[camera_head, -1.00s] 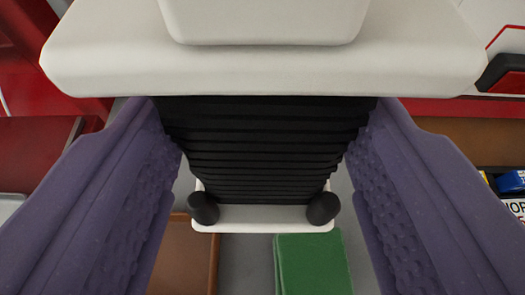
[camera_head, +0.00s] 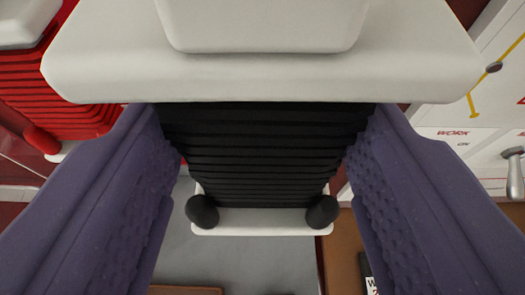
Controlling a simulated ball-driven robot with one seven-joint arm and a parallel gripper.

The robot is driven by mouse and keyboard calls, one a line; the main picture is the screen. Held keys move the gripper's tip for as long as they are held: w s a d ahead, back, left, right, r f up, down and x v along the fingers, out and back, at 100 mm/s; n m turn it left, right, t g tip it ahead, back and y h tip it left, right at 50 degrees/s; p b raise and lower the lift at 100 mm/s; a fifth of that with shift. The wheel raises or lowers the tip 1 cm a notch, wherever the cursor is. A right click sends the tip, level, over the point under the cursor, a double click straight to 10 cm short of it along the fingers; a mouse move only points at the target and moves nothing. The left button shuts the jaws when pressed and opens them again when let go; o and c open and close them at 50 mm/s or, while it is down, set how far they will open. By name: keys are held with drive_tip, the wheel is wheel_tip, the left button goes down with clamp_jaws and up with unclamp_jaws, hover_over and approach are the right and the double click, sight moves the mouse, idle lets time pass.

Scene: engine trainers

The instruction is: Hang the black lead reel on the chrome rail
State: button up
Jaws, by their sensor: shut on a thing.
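The black lead reel (camera_head: 265,160) fills the middle of the view, with dark ribbed windings between two pale flanges. Two black plugs rest at its far flange. My gripper (camera_head: 265,185) has its purple fingers on the reel's left and right sides and is shut on it. A small chrome part with a rounded end (camera_head: 515,175) shows at the right edge. I cannot tell whether it belongs to the chrome rail, and no other part of a rail is clear.
A red reel (camera_head: 55,85) with pale flanges is at the upper left, close to my left finger. A white panel (camera_head: 455,115) with red lettering and a yellow line stands at the right. A brown surface (camera_head: 340,250) lies below right. Grey floor shows at the bottom middle.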

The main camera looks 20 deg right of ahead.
drive_tip(key=x, duration=0.6)
drive_tip(key=shift+w+r, duration=0.1)
drive_tip(key=shift+w, duration=0.05)
idle(0.3)
drive_tip(key=o, duration=1.2)
drive_tip(key=shift+o, duration=0.2)
